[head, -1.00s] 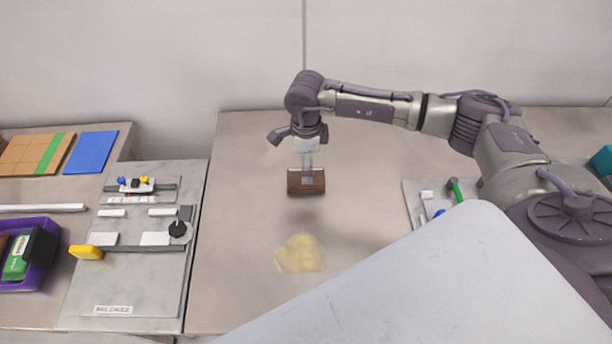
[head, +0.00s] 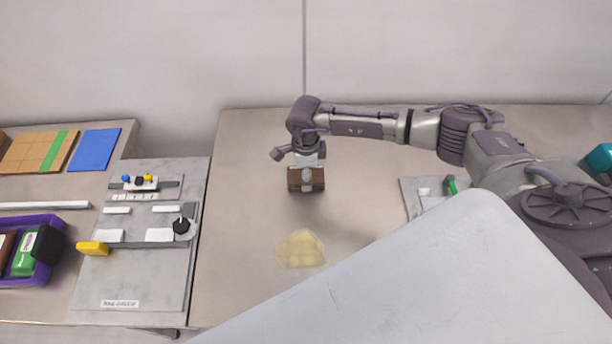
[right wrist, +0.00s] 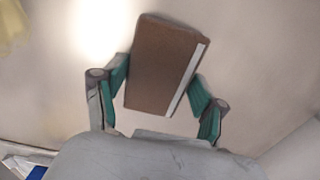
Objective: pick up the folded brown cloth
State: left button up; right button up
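The folded brown cloth (head: 294,180) lies on the table as a small thick block with a pale stripe along one edge. My right gripper (head: 307,184) is down at it, with a finger in front of the cloth's middle. In the right wrist view, the cloth (right wrist: 160,65) sits between the two green-padded fingers of the right gripper (right wrist: 160,92). The fingers are apart, one on each side of the cloth. Whether the pads touch it I cannot tell. My left gripper is not in view.
A yellow translucent heap (head: 302,249) lies in front of the cloth. A grey fixture board (head: 135,275) and a purple bin (head: 50,280) are at the left. Another board (head: 412,192) with a green-handled item is at the right. The table around the cloth is clear.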

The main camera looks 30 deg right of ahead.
jog(key=c, duration=0.3)
jog(key=shift+r, duration=0.1)
jog(key=shift+c, duration=0.2)
jog(key=shift+r, duration=0.25)
jog(key=r, duration=0.1)
jog(key=r+b, duration=0.2)
jog(key=shift+s+d+r, duration=0.25)
jog(key=shift+s+r, duration=0.05)
jog(key=shift+s, duration=0.1)
jog(key=s+d+r+b, duration=0.2)
jog(key=s+d+r, duration=0.2)
jog(key=s, duration=0.6)
jog(key=shift+r+b, duration=0.4)
jog(key=shift+r, duration=0.95)
